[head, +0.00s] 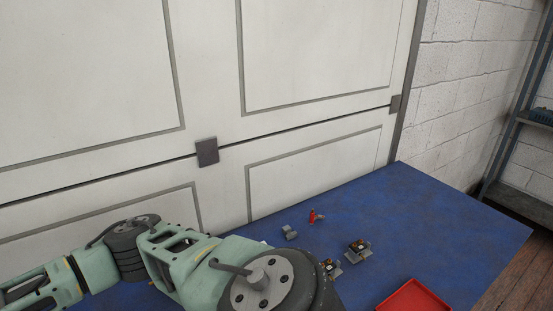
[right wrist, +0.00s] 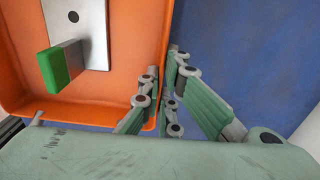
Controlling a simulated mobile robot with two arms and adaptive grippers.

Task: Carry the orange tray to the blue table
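The orange tray (right wrist: 22,88) fills the left of the right wrist view, outside the head view. In it are a light metal plate (right wrist: 92,22) with a dark hole and a green-ended block (right wrist: 57,72). My right gripper (right wrist: 175,58) has its fingers on either side of the tray's side wall and drawn together on it. The blue table (head: 450,222) runs along the white panelled wall in the head view. A blue surface (right wrist: 245,50) lies beside and below the tray in the wrist view; I cannot tell whether the tray touches it. My left gripper is out of view.
A red tray (head: 415,298) is at the table's front edge. Small parts stand mid-table: a grey piece (head: 290,232), a red piece (head: 313,216), and two dark-and-metal assemblies (head: 357,250) (head: 330,268). The table's right end is clear. A metal shelf (head: 518,150) stands at far right.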

